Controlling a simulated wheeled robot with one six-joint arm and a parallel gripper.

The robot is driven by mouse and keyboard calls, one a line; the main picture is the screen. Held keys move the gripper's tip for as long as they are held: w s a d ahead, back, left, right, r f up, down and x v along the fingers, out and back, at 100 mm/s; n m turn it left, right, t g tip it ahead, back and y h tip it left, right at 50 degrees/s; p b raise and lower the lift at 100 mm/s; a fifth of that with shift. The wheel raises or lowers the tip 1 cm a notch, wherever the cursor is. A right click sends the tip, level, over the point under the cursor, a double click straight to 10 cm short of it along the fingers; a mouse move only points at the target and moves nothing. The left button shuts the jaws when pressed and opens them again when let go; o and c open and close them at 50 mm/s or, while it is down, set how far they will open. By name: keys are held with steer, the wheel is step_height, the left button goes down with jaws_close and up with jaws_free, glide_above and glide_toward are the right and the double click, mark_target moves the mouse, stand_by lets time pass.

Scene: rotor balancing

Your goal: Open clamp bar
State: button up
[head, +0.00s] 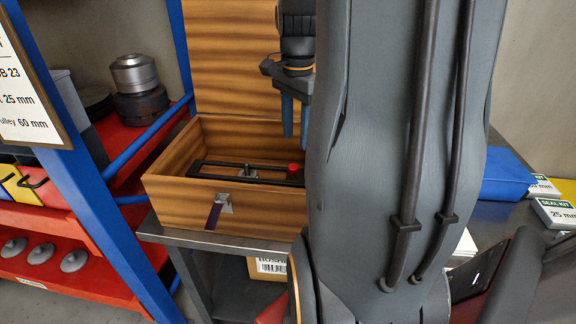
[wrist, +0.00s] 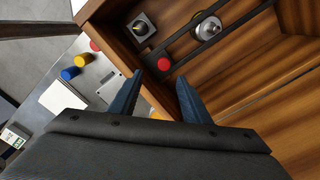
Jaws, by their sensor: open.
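An open wooden box (head: 190,205) stands on a grey bench. The black clamp bar (head: 225,179) lies flat across the inside of the box, over a metal spindle (head: 249,172). A red knob (head: 293,168) sits at the bar's right end. In the wrist view, the bar (wrist: 182,45), the round metal part (wrist: 207,27) and the red knob (wrist: 163,63) show clearly. My gripper (head: 296,132) is open and empty, blue fingers pointing down above the right part of the box. In the wrist view, the fingertips (wrist: 158,76) straddle the line just short of the knob, apparently not touching it.
The raised wooden lid (head: 225,60) stands behind the box. A metal latch (head: 222,203) is on its front. A blue and red rack (head: 110,225) stands at left. A blue case (head: 505,175) and seal kit boxes (head: 553,213) lie right. My arm hides the box's right end.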

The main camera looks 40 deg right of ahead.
mark_target(293, 166)
steer(key=shift+w+f+b, duration=0.25)
steer(key=shift+f, duration=0.25)
steer(key=shift+w+f+b, duration=0.2)
steer(key=shift+f, duration=0.25)
step_height(293, 166, down, 7)
steer(key=shift+f+p, duration=0.2)
steer(key=shift+p, duration=0.4)
jaws_close()
